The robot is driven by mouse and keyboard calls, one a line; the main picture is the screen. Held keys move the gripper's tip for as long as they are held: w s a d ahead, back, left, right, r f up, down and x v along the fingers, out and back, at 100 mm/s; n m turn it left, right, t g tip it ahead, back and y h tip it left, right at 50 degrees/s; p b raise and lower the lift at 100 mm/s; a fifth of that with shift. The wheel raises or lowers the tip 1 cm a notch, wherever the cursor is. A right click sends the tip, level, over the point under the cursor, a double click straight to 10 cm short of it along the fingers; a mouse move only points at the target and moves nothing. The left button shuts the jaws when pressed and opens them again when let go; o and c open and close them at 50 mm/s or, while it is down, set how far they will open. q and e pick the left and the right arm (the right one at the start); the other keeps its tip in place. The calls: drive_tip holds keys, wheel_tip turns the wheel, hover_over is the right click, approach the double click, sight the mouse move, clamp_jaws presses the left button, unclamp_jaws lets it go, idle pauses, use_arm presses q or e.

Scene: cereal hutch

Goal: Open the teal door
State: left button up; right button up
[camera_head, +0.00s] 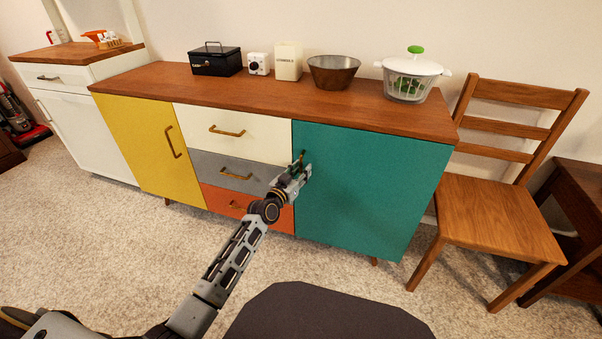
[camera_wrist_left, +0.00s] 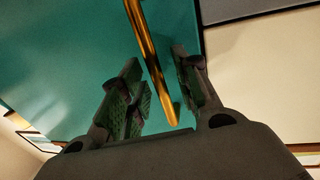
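The teal door (camera_head: 365,190) is at the right end of the sideboard and looks shut, flush with the front. Its brass bar handle (camera_head: 302,156) is near the door's left edge, mostly hidden by my left gripper (camera_head: 300,172) in the head view. In the left wrist view, the handle (camera_wrist_left: 150,55) passes between the two fingers of the gripper (camera_wrist_left: 157,88). The fingers stand apart on either side of the bar, with a visible gap on each side. My right gripper is not in view.
The sideboard top (camera_head: 270,95) carries a black box (camera_head: 215,61), a copper-coloured bowl (camera_head: 333,72) and a salad spinner (camera_head: 410,80). A wooden chair (camera_head: 495,215) stands close to the right of the teal door. Carpet (camera_head: 330,262) in front of the door is clear.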

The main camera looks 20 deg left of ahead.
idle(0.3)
use_arm(q)
clamp_jaws()
idle(0.4)
